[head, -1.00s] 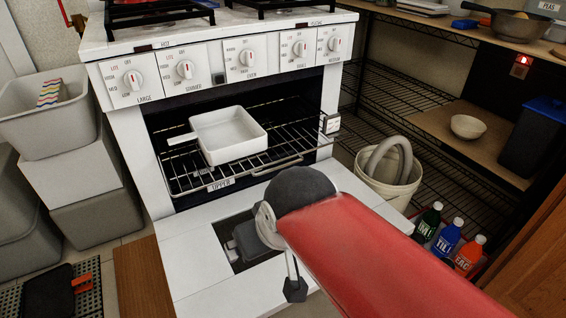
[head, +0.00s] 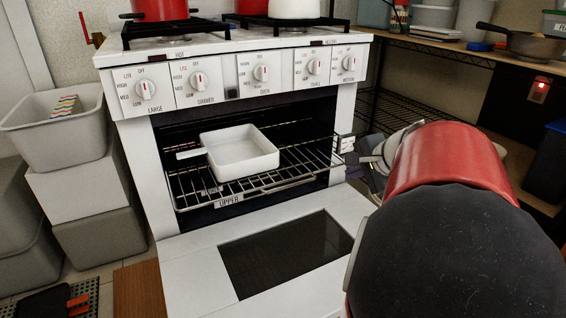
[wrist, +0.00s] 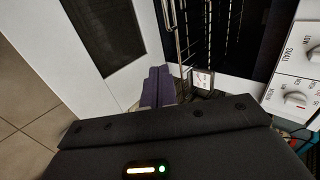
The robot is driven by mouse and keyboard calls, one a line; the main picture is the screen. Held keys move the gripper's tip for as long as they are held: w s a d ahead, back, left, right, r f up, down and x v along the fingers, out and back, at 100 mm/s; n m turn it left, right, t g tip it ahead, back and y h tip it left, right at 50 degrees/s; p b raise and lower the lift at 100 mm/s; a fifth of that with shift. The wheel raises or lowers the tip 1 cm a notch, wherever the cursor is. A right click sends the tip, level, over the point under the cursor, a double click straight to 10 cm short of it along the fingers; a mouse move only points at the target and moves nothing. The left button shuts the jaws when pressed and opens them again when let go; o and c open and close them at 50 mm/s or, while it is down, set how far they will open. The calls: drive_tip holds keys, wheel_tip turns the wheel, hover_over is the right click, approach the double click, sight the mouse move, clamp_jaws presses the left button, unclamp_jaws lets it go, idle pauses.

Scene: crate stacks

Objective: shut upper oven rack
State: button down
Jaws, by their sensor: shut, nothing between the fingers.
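The upper oven rack (head: 285,183) is a dark wire rack with an "UPPER" label (head: 229,202) on its front rail. It sits in the open oven, its front rail forward of the opening. A white square pan (head: 242,150) with a handle to the left rests on it. My gripper (head: 352,158) is shut and empty near the rack's right front corner, partly hidden by my arm. The wrist view shows its closed fingers (wrist: 157,86) beside the rack's wires (wrist: 181,42) and a small white tag (wrist: 203,78); I cannot tell whether they touch.
The oven door (head: 190,258) lies lowered in front, with a dark window (head: 285,252). Knobs (head: 261,73) line the panel above the opening. Grey bins (head: 58,128) stand at left, and wire shelving (head: 415,108) at right. Space above the door's left half is clear.

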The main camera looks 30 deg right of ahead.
drive_tip(key=w+r+x, duration=0.2)
drive_tip(key=x, duration=1.1)
drive_tip(key=shift+d+b, duration=0.35)
drive_tip(key=shift+d, duration=0.05)
drive_tip(key=shift+r, duration=0.1)
